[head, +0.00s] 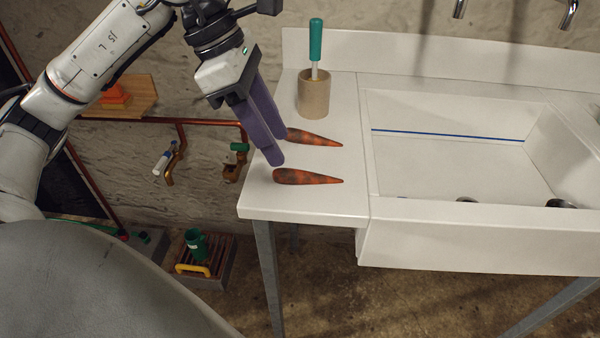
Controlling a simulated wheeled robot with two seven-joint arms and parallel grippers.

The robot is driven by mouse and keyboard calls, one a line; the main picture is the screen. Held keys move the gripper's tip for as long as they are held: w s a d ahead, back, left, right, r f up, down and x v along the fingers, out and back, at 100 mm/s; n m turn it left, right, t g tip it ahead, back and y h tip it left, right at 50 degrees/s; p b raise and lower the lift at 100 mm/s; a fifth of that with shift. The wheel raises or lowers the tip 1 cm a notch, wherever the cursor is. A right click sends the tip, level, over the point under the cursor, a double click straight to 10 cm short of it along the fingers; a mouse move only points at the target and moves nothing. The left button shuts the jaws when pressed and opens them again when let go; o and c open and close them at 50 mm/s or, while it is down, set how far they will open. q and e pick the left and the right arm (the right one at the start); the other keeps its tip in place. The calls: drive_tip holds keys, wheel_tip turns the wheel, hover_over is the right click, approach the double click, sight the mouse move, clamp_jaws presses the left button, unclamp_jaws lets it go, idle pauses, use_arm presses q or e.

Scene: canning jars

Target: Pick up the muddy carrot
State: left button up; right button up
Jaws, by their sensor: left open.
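Two muddy orange-brown carrots lie on the white counter left of the sink, tips pointing right. The near carrot (307,177) lies close to the counter's front edge. The far carrot (315,138) lies behind it, its thick end partly hidden by or close to my gripper finger. My left gripper (276,150) has purple fingers pointing down, open and empty, at the thick ends of the carrots. I cannot tell if a finger touches either carrot. My right gripper is not in view.
A tan cup (313,95) holding a green-handled tool (315,45) stands behind the carrots. A white sink basin (450,150) is to the right. The counter's left edge (252,190) is close to the gripper. Pipes and valves run along the wall at left.

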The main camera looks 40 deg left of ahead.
sight(294, 171)
use_arm(q)
drive_tip(key=x, duration=0.6)
drive_tip(key=shift+w+d+f, duration=0.1)
drive_tip(key=shift+d+f, duration=0.05)
drive_tip(key=shift+f, duration=0.15)
drive_tip(key=c, duration=0.9)
